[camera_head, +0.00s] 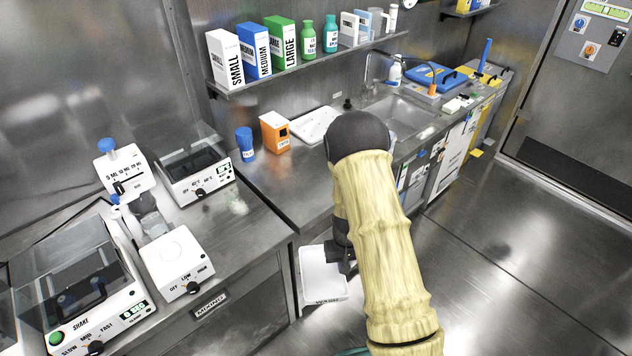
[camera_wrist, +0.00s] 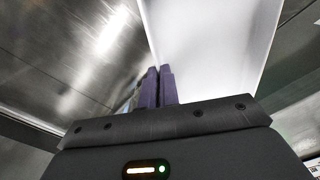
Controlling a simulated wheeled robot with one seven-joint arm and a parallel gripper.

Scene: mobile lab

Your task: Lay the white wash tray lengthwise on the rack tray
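The white wash tray (camera_head: 318,276) hangs in the air in front of the counter edge, with dark lettering on its lower lip. My gripper (camera_wrist: 159,88) is shut on the tray's edge. In the wrist view its two purple fingers are nearly together, and the white wash tray (camera_wrist: 210,45) reaches away from them. In the head view my sleeved arm hides part of the gripper. A flat white tray (camera_head: 308,126), apparently the rack tray, lies on the counter left of the sink. My arm covers what lies just right of it.
An orange box (camera_head: 274,132) and a blue-capped jar (camera_head: 245,144) stand left of the flat tray. A shelf (camera_head: 310,66) with boxes and bottles hangs above. The sink (camera_head: 398,112) is at the right. Mixing devices fill the left counter. The floor (camera_head: 500,265) at right is clear.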

